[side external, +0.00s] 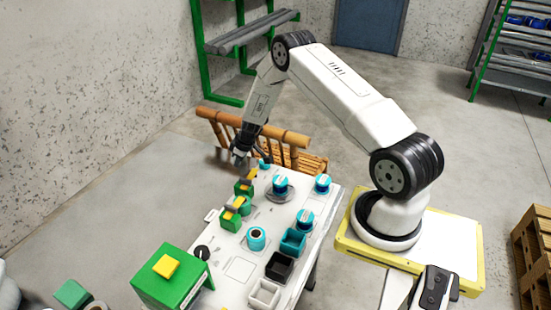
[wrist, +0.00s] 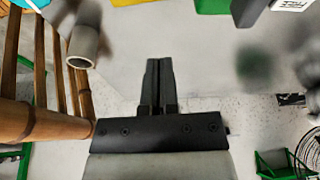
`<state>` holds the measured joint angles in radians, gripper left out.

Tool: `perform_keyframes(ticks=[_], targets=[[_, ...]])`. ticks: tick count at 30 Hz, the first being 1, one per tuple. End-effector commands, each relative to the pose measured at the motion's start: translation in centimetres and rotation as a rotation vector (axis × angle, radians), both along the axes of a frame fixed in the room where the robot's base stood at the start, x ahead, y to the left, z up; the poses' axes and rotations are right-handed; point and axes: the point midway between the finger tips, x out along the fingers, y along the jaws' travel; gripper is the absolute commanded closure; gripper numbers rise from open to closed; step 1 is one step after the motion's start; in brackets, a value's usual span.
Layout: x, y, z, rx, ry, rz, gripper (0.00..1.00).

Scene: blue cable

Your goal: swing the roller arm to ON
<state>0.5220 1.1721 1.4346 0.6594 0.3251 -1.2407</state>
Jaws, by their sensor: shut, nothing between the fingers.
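My gripper (side external: 239,157) is at the far end of the white table, near the bamboo chair. In the wrist view its two fingers (wrist: 159,65) are together with nothing between them. Two small green boxes with yellow parts stand on the table, a farther one (side external: 243,188) and a nearer one (side external: 230,219). Each seems to carry a dark lever on top, but I cannot tell which is the roller arm or read an ON mark. A grey hollow cylinder (wrist: 82,48) shows left of the fingers in the wrist view, apart from them; I cannot tell whether it is the roller.
The bamboo chair (side external: 290,137) stands close behind the table's far end. Teal knobs (side external: 281,185), a teal cup (side external: 256,238), small bins (side external: 280,266) and a large green box with a yellow button (side external: 166,266) occupy the table (side external: 240,269). Space above the table is free.

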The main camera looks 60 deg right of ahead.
Motion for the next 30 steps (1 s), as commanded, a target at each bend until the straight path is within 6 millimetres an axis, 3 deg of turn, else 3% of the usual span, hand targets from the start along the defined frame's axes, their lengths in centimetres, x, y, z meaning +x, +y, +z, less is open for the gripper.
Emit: perform_keyframes(ticks=[9,21,30], targets=[[0.9,0.1,-2.7,0.000,0.000,-0.001,1.00],[-2.0,-0.3,-2.5,0.000,0.001,-0.004,1.00],[-3.1,-0.4,-2.5,-0.001,0.002,-0.002,1.00]])
